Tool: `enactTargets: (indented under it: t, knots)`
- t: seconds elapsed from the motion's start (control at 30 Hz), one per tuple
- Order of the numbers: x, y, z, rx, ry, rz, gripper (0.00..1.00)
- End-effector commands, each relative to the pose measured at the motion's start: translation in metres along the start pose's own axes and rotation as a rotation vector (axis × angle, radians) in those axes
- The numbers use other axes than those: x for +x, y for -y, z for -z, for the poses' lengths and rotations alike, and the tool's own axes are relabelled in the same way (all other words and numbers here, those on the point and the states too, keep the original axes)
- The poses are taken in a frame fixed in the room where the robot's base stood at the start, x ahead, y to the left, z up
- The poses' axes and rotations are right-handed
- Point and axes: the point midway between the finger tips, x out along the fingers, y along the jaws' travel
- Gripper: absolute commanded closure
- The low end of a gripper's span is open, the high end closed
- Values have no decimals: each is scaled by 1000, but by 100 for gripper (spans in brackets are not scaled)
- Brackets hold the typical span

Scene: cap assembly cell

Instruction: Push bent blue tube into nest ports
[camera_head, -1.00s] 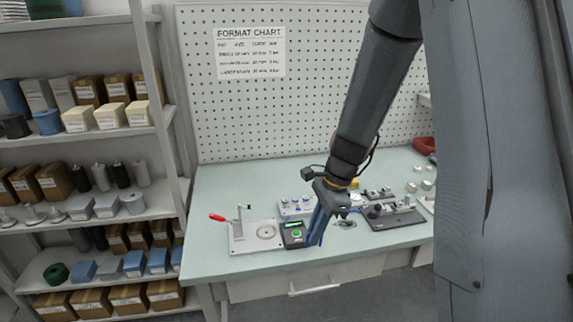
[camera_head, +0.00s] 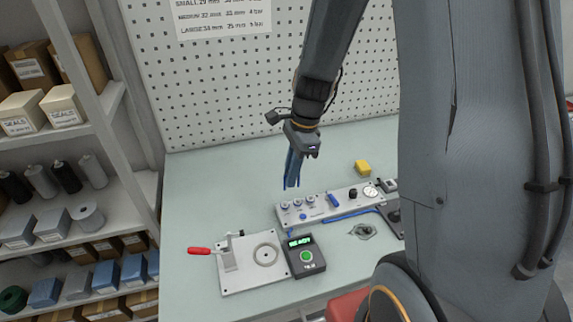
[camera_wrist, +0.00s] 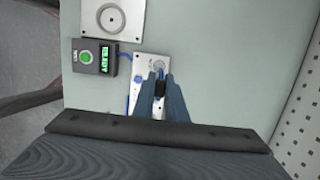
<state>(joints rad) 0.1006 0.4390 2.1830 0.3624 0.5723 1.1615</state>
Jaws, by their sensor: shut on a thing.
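My gripper (camera_head: 292,184) hangs over the bench behind the left part of the grey pneumatic panel (camera_head: 278,212). Its long blue fingers point down. In the wrist view my gripper (camera_wrist: 160,86) is shut, with a dark piece between the tips and a short blue tube end (camera_wrist: 162,74) showing beyond it. The fingers hide the rest of the tube, so its bend cannot be seen. The nest plate (camera_head: 235,282) has a round metal ring and a red-handled clamp (camera_head: 200,251). It lies at the front left, apart from my gripper.
A dark control box (camera_head: 306,270) with a green button and lit display stands between nest and panel. Blue tubing (camera_head: 350,214) runs along the panel front. Shelves stand left and a pegboard behind; the bench's back left is clear.

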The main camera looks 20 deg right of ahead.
Motion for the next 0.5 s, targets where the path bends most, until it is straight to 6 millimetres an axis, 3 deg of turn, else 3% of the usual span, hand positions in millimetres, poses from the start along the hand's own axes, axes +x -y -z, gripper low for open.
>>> enactTargets:
  t: [0.5]
  knots:
    - [33, 1, 7, -1, -1, 1, 100]
